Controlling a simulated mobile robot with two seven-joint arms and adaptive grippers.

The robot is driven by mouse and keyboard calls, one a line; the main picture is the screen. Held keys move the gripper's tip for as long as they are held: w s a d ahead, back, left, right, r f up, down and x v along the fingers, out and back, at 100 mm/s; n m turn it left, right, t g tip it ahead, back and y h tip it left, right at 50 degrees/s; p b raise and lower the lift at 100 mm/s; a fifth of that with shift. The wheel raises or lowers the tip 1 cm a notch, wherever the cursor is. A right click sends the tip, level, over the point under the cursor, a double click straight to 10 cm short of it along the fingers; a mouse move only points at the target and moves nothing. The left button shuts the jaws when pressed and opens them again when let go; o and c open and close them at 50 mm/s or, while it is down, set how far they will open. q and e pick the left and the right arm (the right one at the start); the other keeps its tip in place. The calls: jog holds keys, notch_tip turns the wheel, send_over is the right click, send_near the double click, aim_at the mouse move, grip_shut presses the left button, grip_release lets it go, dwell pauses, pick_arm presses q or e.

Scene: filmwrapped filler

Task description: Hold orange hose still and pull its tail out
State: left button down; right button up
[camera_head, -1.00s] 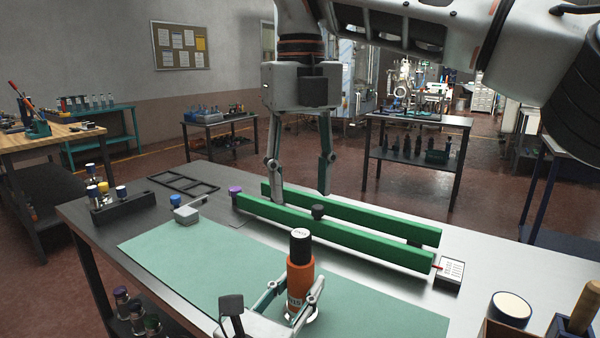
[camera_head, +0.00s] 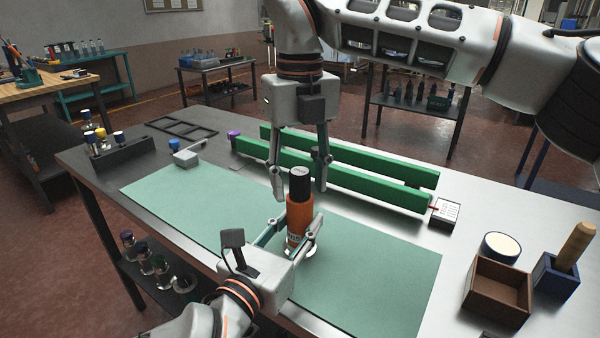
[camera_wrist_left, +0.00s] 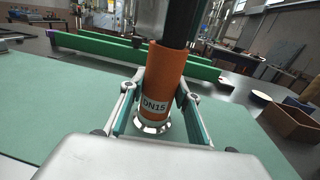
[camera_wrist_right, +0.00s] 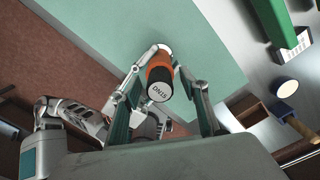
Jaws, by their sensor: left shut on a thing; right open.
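The orange hose (camera_head: 299,218) stands upright on the green mat (camera_head: 375,265), with a silver ring at its base and a DN15 label. Its black tail (camera_head: 300,184) sticks up from the top. My left gripper (camera_head: 289,240) is shut around the orange hose low down; the left wrist view shows its fingers on both sides of the hose (camera_wrist_left: 163,80). My right gripper (camera_head: 300,196) points down from above, open, with its fingers on either side of the black tail and apart from it. In the right wrist view the tail's pale end (camera_wrist_right: 158,91) lies between the spread fingers.
Long green bars (camera_head: 340,180) lie behind the hose, with a small label box (camera_head: 444,210) at their right end. An open wooden box (camera_head: 497,292), a round white-topped item (camera_head: 502,246) and a blue holder (camera_head: 555,276) stand at the right. The mat around the hose is clear.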

jog(key=shift+c, duration=0.4)
grip_shut()
pick_arm(q)
jog(key=shift+f, duration=0.15)
pick_arm(e)
jog(key=shift+r, duration=1.35)
jog(key=shift+r, duration=4)
pick_arm(q)
jog(key=c, duration=1.4)
grip_release()
